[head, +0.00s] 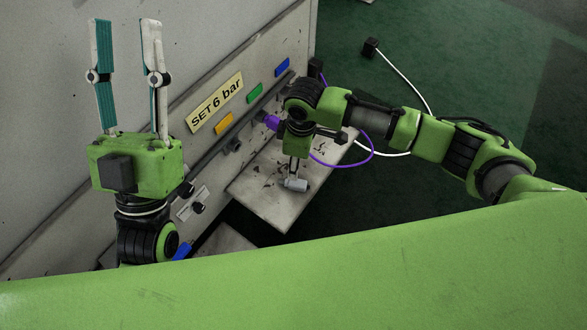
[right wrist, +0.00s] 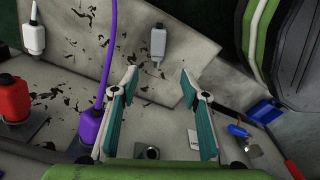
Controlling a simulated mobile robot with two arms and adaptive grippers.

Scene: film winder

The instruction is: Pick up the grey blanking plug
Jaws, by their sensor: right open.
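The grey blanking plug (right wrist: 157,43) lies on the worn pale shelf in the right wrist view, just beyond and between my right fingertips. In the head view a small grey piece that looks like it (head: 296,184) lies on the shelf below my right wrist. My right gripper (right wrist: 159,78) is open and empty, with a clear gap between its teal-padded fingers and the plug. In the head view its fingers are mostly hidden by the wrist. My left gripper (head: 125,62) is open and empty, pointing up in front of the grey panel.
A purple plug with a hose (right wrist: 97,120) stands left of my right fingers. A red plug (right wrist: 12,98) and a white plug (right wrist: 34,38) are farther left. Blue fittings (right wrist: 262,112) lie right. The "SET 6 bar" label (head: 215,102) is on the panel. The shelf (head: 262,185) has bare room.

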